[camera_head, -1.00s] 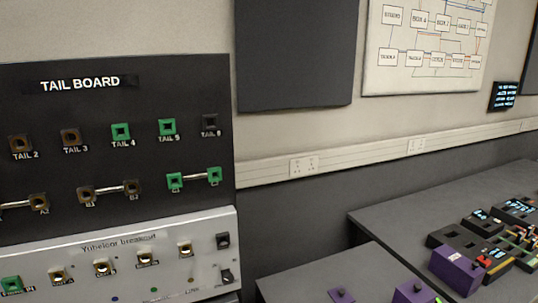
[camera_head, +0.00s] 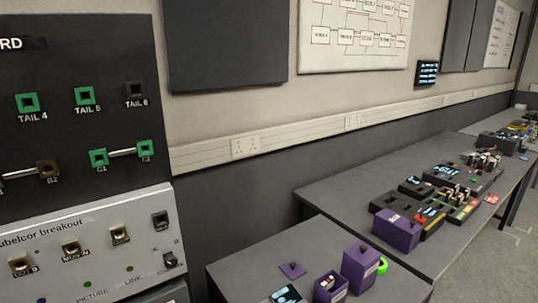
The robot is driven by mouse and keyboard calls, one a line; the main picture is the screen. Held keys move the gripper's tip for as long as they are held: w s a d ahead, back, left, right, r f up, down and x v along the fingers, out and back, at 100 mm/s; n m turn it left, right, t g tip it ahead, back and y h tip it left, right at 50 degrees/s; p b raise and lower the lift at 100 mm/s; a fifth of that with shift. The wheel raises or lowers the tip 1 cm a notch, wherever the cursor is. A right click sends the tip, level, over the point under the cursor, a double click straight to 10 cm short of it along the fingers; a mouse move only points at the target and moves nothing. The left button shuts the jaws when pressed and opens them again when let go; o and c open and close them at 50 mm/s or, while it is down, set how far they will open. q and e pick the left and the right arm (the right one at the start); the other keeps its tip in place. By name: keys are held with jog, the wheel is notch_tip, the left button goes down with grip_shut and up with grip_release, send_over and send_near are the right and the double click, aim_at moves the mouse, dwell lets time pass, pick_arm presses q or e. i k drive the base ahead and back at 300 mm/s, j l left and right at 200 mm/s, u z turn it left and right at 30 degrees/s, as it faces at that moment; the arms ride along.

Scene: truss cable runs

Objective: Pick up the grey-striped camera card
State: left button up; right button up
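I cannot make out a grey-striped camera card in the head view. A purple box (camera_head: 360,268) and a smaller open purple box (camera_head: 330,287) with small items in it stand on the near table (camera_head: 240,272). A flat purple piece (camera_head: 293,270) lies left of them. Another purple box (camera_head: 400,232) stands on the long table, beside dark trays (camera_head: 395,203) holding small coloured items too small to identify. Neither of my grippers is in view.
The tail board (camera_head: 70,110) with green and brown sockets stands at the left, above a silver breakout panel (camera_head: 100,250). The long table (camera_head: 335,195) runs back along the wall. Floor (camera_head: 500,245) shows at the right.

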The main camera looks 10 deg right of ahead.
aim_at(449, 193)
jog(key=z, duration=1.6)
